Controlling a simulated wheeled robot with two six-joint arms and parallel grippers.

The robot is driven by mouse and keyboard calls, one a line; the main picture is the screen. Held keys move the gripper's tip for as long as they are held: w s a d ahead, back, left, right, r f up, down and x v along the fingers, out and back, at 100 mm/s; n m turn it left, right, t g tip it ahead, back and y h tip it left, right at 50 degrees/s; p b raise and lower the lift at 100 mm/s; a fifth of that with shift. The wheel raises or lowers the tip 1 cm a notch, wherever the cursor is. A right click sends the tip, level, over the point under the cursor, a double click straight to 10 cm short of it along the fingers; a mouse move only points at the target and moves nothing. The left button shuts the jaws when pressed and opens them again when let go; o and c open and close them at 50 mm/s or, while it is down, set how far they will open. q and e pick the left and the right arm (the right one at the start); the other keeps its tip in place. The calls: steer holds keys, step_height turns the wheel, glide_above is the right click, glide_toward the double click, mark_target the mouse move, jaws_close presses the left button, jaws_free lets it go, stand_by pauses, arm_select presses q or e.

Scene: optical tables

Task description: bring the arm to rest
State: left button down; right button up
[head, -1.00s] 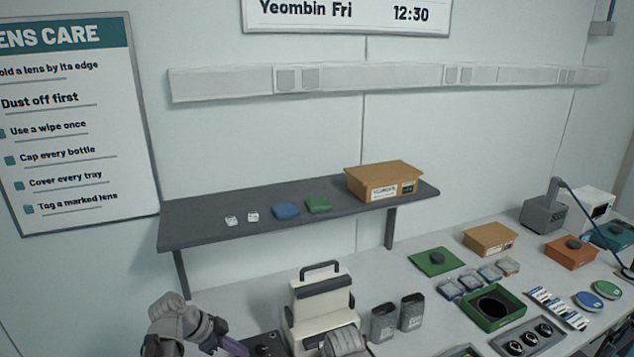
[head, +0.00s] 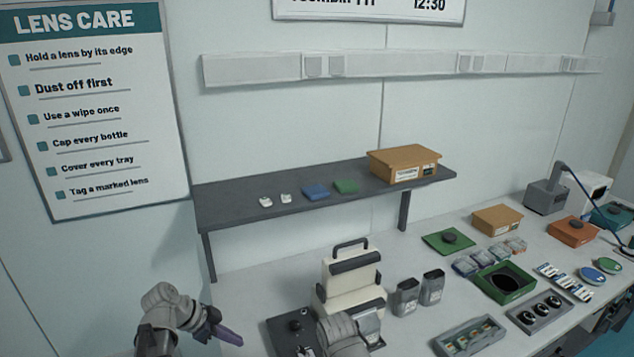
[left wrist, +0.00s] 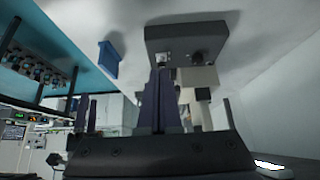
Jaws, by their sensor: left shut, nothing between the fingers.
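My left gripper (head: 228,335), with purple fingers, is at the lower left in the head view, left of a dark box with knobs (head: 284,334) and apart from it. Its fingers are shut and empty. In the left wrist view the closed fingers (left wrist: 160,100) point toward the dark box (left wrist: 188,38), with a gap between them hard to judge.
A cream machine (head: 348,280) stands beside the dark box. Two grey containers (head: 432,287), a green tray (head: 505,296) and a lens tray (head: 540,314) are further right. A blue bin (left wrist: 108,60) shows in the left wrist view.

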arm_select(q)
steer(key=s+d+f+n+g+y+b, duration=0.1)
steer(key=s+d+f+n+y+b, duration=0.1)
steer(key=s+d+f+n+y, duration=0.2)
steer(key=s+d+f+n+g+y+b, duration=0.2)
steer(key=s+d+f+n+y+b, duration=0.1)
steer(key=s+d, duration=0.5)
steer(key=d+f+n+y, duration=0.1)
steer(key=d+f+n, duration=0.1)
steer(key=shift+s+n, duration=0.25)
steer(key=shift+n, duration=0.05)
arm_select(e)
steer(key=f, duration=0.5)
steer(key=shift+s+a, duration=0.1)
steer(key=shift+a, duration=0.15)
arm_select(q)
steer(key=shift+d, duration=0.1)
